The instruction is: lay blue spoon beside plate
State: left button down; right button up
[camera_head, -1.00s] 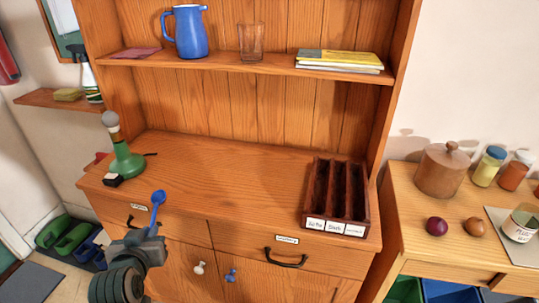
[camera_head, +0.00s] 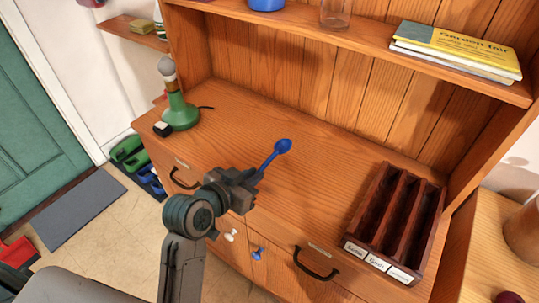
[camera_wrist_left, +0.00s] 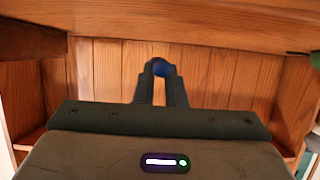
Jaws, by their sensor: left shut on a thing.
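The blue spoon (camera_head: 275,153) is held in my left gripper (camera_head: 257,180), bowl end up and tilted to the right, in front of and above the dresser's wooden top. In the left wrist view the blue of the spoon (camera_wrist_left: 162,68) shows between the tips of the two dark fingers (camera_wrist_left: 161,84), which are shut on it. The spoon's handle end is hidden by the gripper. No plate shows in any view. My right gripper is out of view.
A dark wooden tray with compartments (camera_head: 437,210) stands at the right of the dresser top (camera_head: 300,190). A green lamp (camera_head: 178,108) stands at the left. The middle of the top is clear. A shelf (camera_head: 370,48) with books (camera_head: 455,50) runs above.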

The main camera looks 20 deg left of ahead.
pick_arm(q)
jog(key=p, duration=0.2)
send_over(267, 157)
jog(key=s, duration=0.2)
jog(key=shift+d+f, duration=0.25)
jog(key=shift+f, duration=0.15)
jog(key=shift+w+f, duration=0.1)
jog(key=shift+f, duration=0.15)
notch_tip(267, 157, down, 3)
jog(key=shift+r, duration=0.1)
jog(key=shift+f, duration=0.25)
jog(key=c, duration=1.5)
grip_release()
